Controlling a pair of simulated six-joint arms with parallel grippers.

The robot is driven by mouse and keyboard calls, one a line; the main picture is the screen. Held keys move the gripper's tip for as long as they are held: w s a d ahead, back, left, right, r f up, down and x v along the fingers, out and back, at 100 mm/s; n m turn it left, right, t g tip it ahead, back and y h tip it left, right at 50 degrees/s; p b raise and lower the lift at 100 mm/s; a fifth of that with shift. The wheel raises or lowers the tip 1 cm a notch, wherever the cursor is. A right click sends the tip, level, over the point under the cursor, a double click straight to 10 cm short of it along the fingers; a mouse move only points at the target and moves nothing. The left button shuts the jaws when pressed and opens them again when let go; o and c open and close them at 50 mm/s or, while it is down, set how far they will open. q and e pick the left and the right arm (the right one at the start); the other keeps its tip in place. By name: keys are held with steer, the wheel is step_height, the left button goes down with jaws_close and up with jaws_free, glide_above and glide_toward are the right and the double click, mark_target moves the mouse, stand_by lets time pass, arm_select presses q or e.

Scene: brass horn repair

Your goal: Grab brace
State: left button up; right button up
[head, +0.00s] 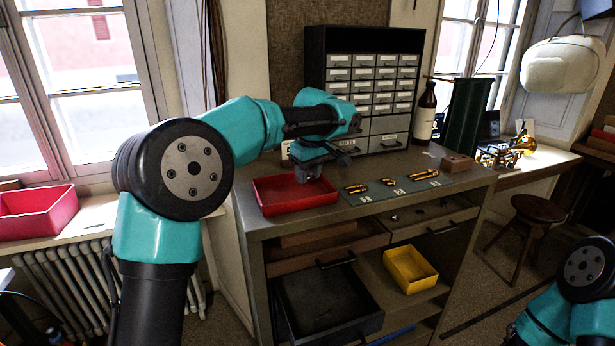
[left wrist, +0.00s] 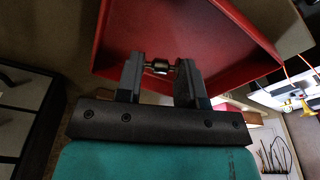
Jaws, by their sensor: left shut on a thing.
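My left gripper (head: 308,174) points down over the red tray (head: 300,206) on the workbench. In the left wrist view its two fingers (left wrist: 160,75) are closed on the brace (left wrist: 160,67), a small metal piece with a brass-coloured middle. The brace spans the gap between the fingers, with the red tray (left wrist: 215,30) behind it. In the head view the brace is hidden or too small to make out. My right arm shows at the lower right of the head view, but its gripper is out of frame.
A grey-green mat (head: 412,191) with several brass pieces lies right of the tray. Behind stands a drawer cabinet (head: 375,85) with a brown bottle (head: 425,112) beside it. Below are open drawers and a yellow bin (head: 410,272). A brass horn (head: 523,143) is at the far right.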

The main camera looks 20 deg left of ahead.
arm_select(q)
steer(key=s+d+r, duration=0.1)
steer(key=s+d, duration=0.3)
steer(key=s, duration=1)
steer(key=shift+s+r, duration=0.15)
steer(key=shift+s, duration=0.1)
